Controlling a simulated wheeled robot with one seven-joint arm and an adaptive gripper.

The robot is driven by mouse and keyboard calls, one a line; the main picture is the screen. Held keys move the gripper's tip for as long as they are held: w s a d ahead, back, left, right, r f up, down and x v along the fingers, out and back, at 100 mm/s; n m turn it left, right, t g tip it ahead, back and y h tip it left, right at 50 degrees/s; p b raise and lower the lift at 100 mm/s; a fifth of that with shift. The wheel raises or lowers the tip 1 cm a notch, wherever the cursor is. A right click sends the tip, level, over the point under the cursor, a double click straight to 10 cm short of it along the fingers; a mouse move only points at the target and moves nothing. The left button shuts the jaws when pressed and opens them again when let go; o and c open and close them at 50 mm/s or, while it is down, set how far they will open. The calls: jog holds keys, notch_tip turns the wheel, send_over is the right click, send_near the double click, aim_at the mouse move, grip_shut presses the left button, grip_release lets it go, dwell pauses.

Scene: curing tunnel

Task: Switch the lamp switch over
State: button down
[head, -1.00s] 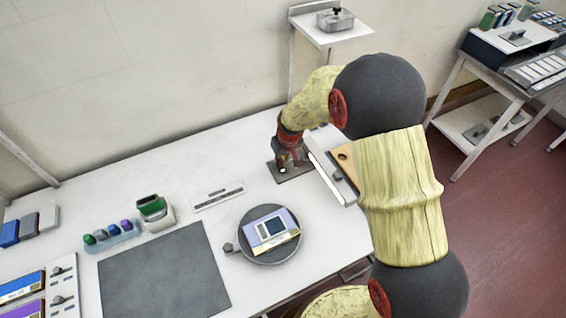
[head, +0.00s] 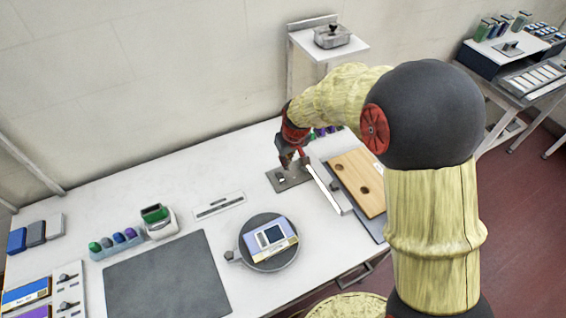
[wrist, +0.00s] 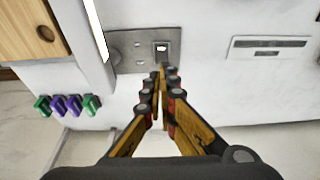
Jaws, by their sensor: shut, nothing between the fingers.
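The lamp switch (wrist: 161,47) is a small rocker in a pale frame on a grey metal plate (wrist: 135,62). The plate lies on the white table, and in the head view the plate (head: 279,186) is beneath my gripper. My gripper (wrist: 163,68) is shut and empty, its fingertips at the plate's edge just short of the rocker in the wrist view. In the head view my gripper (head: 288,163) is over the plate; I cannot tell whether it touches. The bright lamp bar (wrist: 97,30) stands beside the plate.
A wooden board with holes (head: 357,180) lies right of the plate. A slotted strip (head: 219,205) lies to the left. A round turntable (head: 268,258) holds a boxed item. Coloured clips (wrist: 68,104) stand near the wall. A dark mat (head: 155,275) covers the front left.

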jog(key=shift+s+v, duration=0.25)
jog(key=shift+v, duration=0.85)
jog(key=shift+d, duration=0.1)
jog(key=s+d+m+g, duration=0.1)
jog(key=s+d+g, duration=0.1)
jog(key=s, duration=0.6)
jog(key=s+d+r+m+t, duration=0.1)
jog(key=s+d+r, duration=0.2)
jog(key=s+r, duration=0.3)
jog(key=s+d+r+m+t+b, duration=0.1)
jog(key=s+d+r+t, duration=0.1)
jog(key=s+d+r, duration=0.2)
jog(key=s+d+r+m+t+h+b, duration=0.1)
jog(key=s+d+r, duration=0.2)
jog(key=s+r, duration=0.5)
jog(key=shift+s+d+r+t, duration=0.3)
jog(key=shift+s+r+t, duration=0.1)
jog(key=shift+s, duration=0.85)
